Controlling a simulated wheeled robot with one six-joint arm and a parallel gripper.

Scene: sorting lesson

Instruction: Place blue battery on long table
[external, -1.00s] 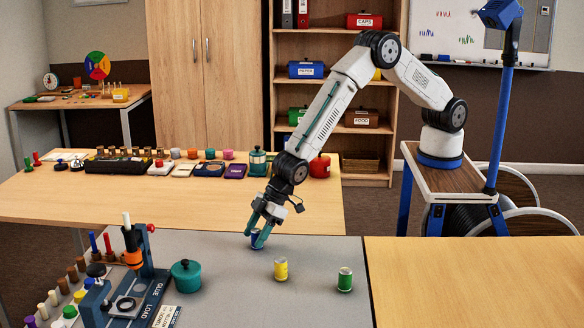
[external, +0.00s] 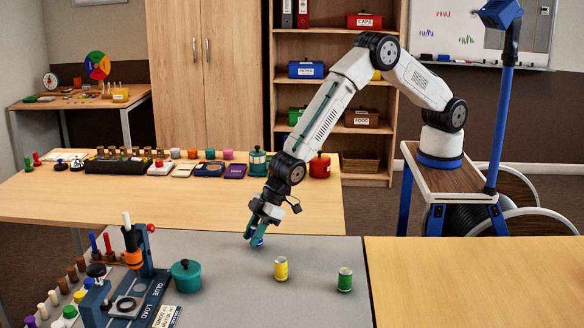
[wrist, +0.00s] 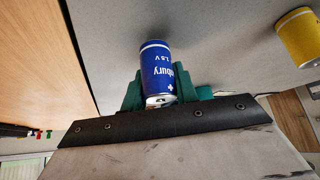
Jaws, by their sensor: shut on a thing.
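The blue battery (wrist: 157,72) is held between the teal fingers of my gripper (wrist: 160,95), seen in the wrist view. In the external view my gripper (external: 256,234) hangs over the grey table top (external: 322,284), near its far edge, and only a bit of the blue battery (external: 258,242) shows below the fingers. The battery looks close to the grey surface; I cannot tell whether it touches it. Which table the task calls the long table is not marked in the pictures.
A yellow battery (external: 281,269) and a green battery (external: 345,280) stand on the grey top to the right. A teal pot (external: 186,277) and a blue press (external: 125,290) are at left. A wooden table (external: 180,206) behind holds a row of items along its back. A bare wooden table (external: 470,275) adjoins at right.

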